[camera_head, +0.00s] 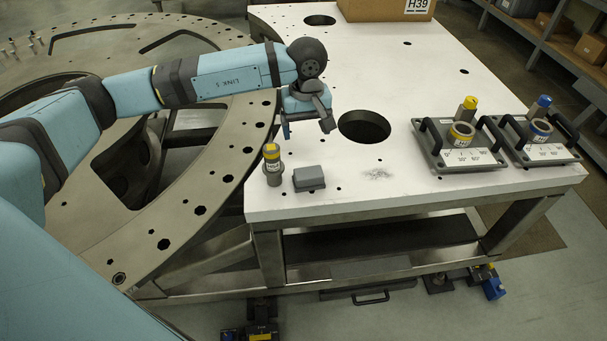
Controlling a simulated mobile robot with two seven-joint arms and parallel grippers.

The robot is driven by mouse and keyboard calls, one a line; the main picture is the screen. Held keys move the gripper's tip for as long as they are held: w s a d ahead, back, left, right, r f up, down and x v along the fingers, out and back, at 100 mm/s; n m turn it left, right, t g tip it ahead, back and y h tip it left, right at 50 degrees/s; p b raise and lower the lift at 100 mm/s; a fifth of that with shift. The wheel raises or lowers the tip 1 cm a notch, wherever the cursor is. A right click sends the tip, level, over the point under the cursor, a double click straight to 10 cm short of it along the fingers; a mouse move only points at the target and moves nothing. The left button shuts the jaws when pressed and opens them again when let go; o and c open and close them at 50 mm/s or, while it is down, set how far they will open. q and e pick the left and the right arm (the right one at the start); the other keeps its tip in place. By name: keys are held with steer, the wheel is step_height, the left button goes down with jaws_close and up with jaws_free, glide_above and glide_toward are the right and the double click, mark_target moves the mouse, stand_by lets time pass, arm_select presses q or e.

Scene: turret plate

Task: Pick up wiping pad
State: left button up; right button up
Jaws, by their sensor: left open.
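The wiping pad, a small dark grey block (309,178), lies on the white tabletop near its front left edge. My left gripper (307,130) is open and empty. It hangs above the table, behind the pad in the picture and apart from it. My left arm reaches in from the left over the round metal plate. My right gripper is not in view.
A yellow-topped pin (272,165) stands just left of the pad. A round hole (364,126) opens behind and right of it. A dark smudge (377,174) marks the white table (420,70). Two handled plates, yellow (461,150) and blue (535,145), sit at right.

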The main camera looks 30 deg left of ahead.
arm_select(q)
steer(key=p, duration=0.2)
glide_above(308, 169)
steer(key=f, duration=0.8)
steer(key=shift+w+a, duration=0.15)
steer(key=shift+a, duration=0.15)
steer(key=f, duration=0.1)
steer(key=f+p, duration=0.1)
steer(key=f, duration=0.2)
steer(key=shift+s+d+f+p, duration=0.25)
steer(key=shift+d+p, duration=0.1)
steer(key=shift+f, duration=0.55)
steer(key=c, duration=0.6)
